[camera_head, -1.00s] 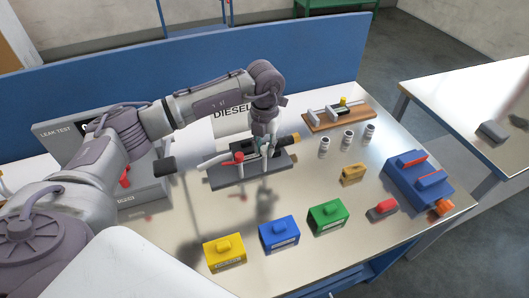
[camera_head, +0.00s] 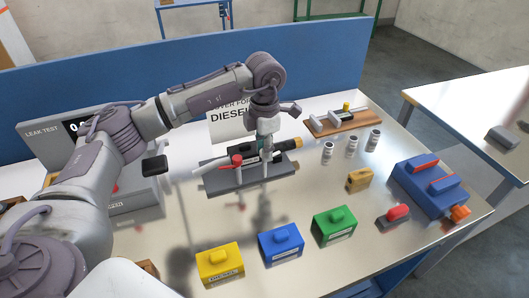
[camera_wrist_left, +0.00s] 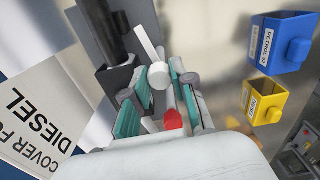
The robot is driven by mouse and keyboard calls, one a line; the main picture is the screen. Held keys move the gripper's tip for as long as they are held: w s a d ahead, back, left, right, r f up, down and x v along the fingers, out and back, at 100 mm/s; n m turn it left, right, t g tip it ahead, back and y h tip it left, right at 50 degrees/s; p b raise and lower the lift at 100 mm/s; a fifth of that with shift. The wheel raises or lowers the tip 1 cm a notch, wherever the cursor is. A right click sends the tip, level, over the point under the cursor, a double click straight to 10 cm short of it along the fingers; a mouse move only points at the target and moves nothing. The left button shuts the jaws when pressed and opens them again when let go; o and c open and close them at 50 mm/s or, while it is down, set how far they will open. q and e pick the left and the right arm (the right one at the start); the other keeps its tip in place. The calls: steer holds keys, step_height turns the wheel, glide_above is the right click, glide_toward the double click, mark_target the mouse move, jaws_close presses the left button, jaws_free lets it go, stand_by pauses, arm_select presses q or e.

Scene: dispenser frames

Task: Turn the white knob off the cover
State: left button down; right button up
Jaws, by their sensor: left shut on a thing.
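My left gripper (camera_head: 265,160) points down over the middle of the fixture. In the left wrist view its teal-padded fingers (camera_wrist_left: 160,88) are on either side of the white round knob (camera_wrist_left: 158,75) and shut on it. A white bar runs away behind the knob, and a red part shows below it. The knob is mostly hidden in the head view. My right gripper is not in view.
A "DIESEL" cover sheet (camera_head: 229,121) stands behind the fixture. Yellow (camera_head: 219,265), blue (camera_head: 281,243) and green (camera_head: 335,227) boxes stand in front. A wooden board (camera_head: 350,124), several small cylinders, and a blue block (camera_head: 420,185) are to the right. A leak tester (camera_head: 45,141) is at left.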

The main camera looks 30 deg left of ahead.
arm_select(q)
steer(key=shift+m, duration=0.4)
steer(key=c, duration=1)
jaws_free()
steer(key=shift+o, duration=0.2)
steer(key=shift+r, duration=0.1)
step_height(320, 180, up, 12)
steer(key=shift+f, duration=0.2)
